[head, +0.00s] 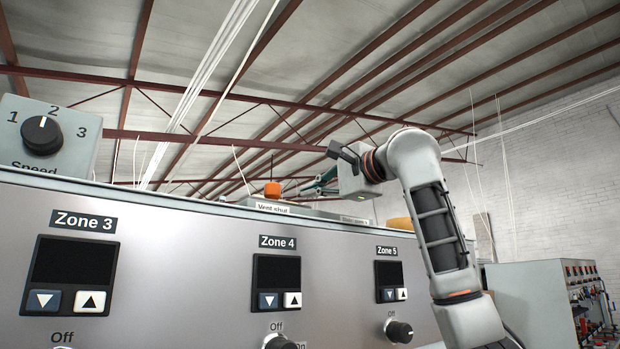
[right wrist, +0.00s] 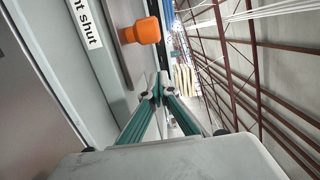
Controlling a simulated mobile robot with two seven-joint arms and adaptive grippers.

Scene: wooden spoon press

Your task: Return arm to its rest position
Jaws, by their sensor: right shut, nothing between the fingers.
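My right arm rises on the right of the head view and bends over the top of the grey control panel (head: 180,240). My right gripper (head: 312,188) is partly hidden behind its wrist housing, with teal fingers showing. In the right wrist view the teal fingers of the gripper (right wrist: 157,87) meet at their tips with nothing between them. An orange knob (head: 272,189) stands by a "Vent shut" label (head: 272,208), left of the gripper. The orange knob (right wrist: 146,31) also shows beyond the fingertips in the wrist view, apart from them. My left gripper is out of view.
The panel carries Zone 3 (head: 75,272), Zone 4 (head: 276,282) and Zone 5 (head: 391,280) displays with knobs below. A Speed dial box (head: 55,140) stands at upper left. A grey cabinet (head: 535,300) is at right. The space above the panel looks open.

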